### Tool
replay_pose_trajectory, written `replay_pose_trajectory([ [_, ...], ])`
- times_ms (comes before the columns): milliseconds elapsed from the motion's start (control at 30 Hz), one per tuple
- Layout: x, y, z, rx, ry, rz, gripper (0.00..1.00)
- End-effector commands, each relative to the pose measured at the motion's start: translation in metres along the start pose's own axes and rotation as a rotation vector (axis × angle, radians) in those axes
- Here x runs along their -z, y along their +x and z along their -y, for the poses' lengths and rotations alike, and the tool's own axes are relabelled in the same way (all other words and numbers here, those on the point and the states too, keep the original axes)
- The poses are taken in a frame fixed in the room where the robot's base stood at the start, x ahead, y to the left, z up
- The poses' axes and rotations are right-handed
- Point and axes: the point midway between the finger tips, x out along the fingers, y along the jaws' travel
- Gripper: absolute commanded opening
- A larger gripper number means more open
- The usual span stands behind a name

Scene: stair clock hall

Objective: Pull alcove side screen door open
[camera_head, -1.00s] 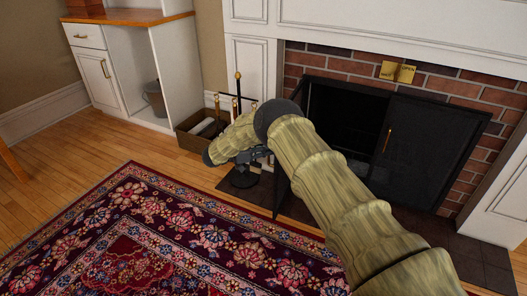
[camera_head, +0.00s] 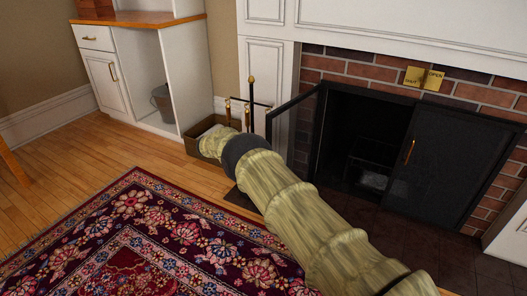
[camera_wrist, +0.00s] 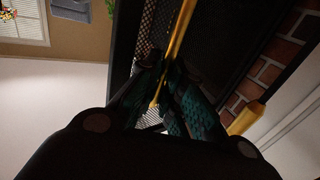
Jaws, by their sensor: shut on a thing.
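The alcove side screen door (camera_head: 297,128) is the dark mesh left panel of the fireplace screen. In the head view it stands swung out from the opening, its lower part hidden behind my arm. In the wrist view, its dark mesh (camera_wrist: 147,30) shows beside a brass handle (camera_wrist: 178,42). My gripper (camera_wrist: 165,95) is shut on this handle, the fingers on either side of its lower part. In the head view my gripper is hidden behind my arm. The right screen door (camera_head: 447,160) is shut, with its own brass handle (camera_head: 409,152).
A brass open/shut plate (camera_head: 424,78) is on the brick surround (camera_head: 340,68). Fire tools (camera_head: 251,95) and a wooden box (camera_head: 200,140) stand left of the open door. A white cabinet (camera_head: 105,80) is further left. A patterned rug (camera_head: 150,235) covers the floor in front.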

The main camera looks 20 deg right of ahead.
Motion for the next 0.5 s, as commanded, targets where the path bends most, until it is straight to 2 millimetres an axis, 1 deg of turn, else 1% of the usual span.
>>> replay_pose_trajectory([
  [33, -0.001, 0.002, 0.002, -0.001, 0.003, -0.001, 0.00],
  [500, 0.001, -0.009, 0.002, 0.005, 0.004, -0.002, 0.00],
])
